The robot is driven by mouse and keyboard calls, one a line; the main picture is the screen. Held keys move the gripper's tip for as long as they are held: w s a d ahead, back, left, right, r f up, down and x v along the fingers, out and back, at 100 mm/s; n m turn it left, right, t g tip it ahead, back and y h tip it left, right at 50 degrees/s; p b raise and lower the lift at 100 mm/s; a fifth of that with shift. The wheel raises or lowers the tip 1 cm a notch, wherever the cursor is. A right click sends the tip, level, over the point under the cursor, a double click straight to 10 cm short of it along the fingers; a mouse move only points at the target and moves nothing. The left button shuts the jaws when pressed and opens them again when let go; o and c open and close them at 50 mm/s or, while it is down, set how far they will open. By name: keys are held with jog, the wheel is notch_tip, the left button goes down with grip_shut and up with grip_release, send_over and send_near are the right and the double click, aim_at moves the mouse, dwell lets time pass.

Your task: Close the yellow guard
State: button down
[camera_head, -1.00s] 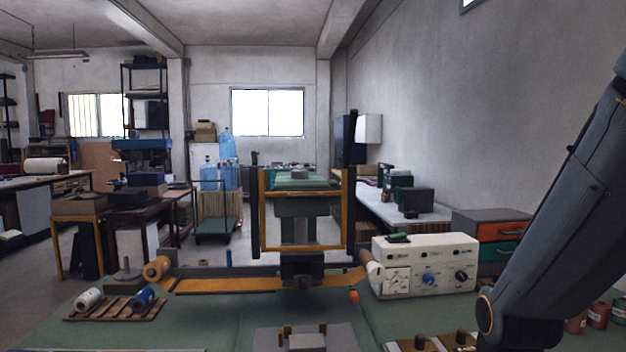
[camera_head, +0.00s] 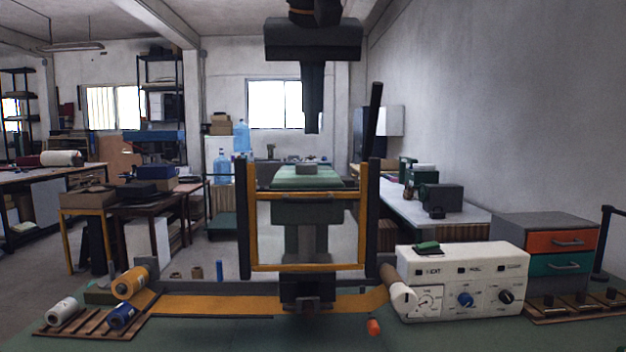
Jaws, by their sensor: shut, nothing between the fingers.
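The yellow guard (camera_head: 308,267) is an upright, open rectangular frame in the middle of the head view. It sits between two dark posts, in front of a press with a green top (camera_head: 307,177). A dark bar (camera_head: 373,122) rises above the right post. My gripper (camera_head: 313,130) hangs from the top of the view, fingers pointing down, shut and empty. In the picture its fingertips are above the guard's upper bar and a little right of its middle, apart from the guard. Its depth relative to the guard is hard to tell.
A white control box (camera_head: 460,280) with knobs stands right of the press. A yellow strip (camera_head: 215,305) runs across below the guard. Spools lie on a wooden rack (camera_head: 90,320) at left. An orange and green drawer unit (camera_head: 555,250) stands at right.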

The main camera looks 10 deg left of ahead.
jog(key=p, duration=0.2)
send_over(309, 198)
notch_tip(309, 198, down, 8)
jog(key=shift+r, duration=0.2)
jog(key=shift+s+f+p, duration=0.2)
jog(key=shift+f+p, duration=0.1)
jog(key=shift+f, duration=0.65)
jog(key=shift+s+f+p, duration=0.2)
jog(key=shift+f+p, duration=0.05)
jog(key=shift+f, duration=0.65)
